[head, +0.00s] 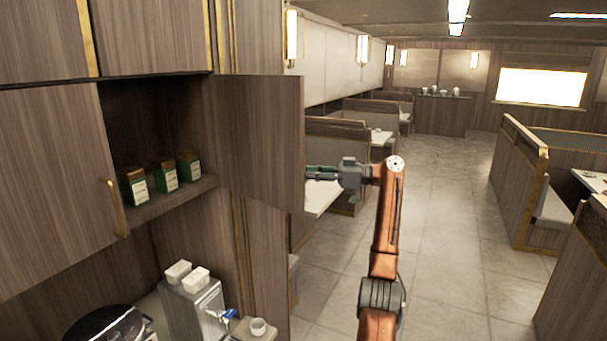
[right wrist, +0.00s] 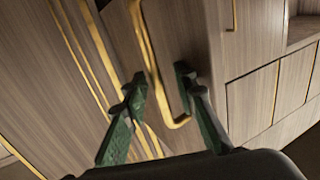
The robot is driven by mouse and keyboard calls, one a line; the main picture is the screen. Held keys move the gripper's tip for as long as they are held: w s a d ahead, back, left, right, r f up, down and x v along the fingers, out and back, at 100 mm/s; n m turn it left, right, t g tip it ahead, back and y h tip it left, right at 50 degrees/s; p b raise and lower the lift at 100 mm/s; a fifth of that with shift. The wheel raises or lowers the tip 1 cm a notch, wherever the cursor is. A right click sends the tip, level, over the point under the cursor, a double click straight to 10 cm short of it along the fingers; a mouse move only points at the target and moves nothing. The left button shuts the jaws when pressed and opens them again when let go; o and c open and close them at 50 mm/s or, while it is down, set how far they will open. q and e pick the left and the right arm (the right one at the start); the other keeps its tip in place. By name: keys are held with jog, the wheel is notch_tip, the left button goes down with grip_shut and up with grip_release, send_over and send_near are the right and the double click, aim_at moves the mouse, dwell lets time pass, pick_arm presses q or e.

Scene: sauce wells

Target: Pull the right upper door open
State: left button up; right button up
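The right upper door (head: 262,140) stands wide open, swung out from the cabinet, with its inner face in the head view. My right gripper (head: 310,174) is at the door's free edge, on its outer side, with the fingertips partly hidden by the door. In the right wrist view my right gripper (right wrist: 160,76) has its two green-padded fingers spread apart. The gold door handle (right wrist: 154,75) shows between them, with a visible gap to the right finger. Contact with the left finger is unclear. My left gripper is not in view.
The left upper door (head: 55,180) is closed. Green boxes (head: 165,177) stand on the open shelf (head: 170,200). A metal machine (head: 195,308) and a white cup (head: 258,327) are below. The floor (head: 450,250) to the right is clear; booths (head: 340,150) stand behind.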

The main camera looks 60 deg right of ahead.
jog(key=v, duration=1.1)
jog(key=shift+s+d, duration=0.25)
jog(key=shift+s, duration=0.1)
jog(key=shift+f, duration=0.1)
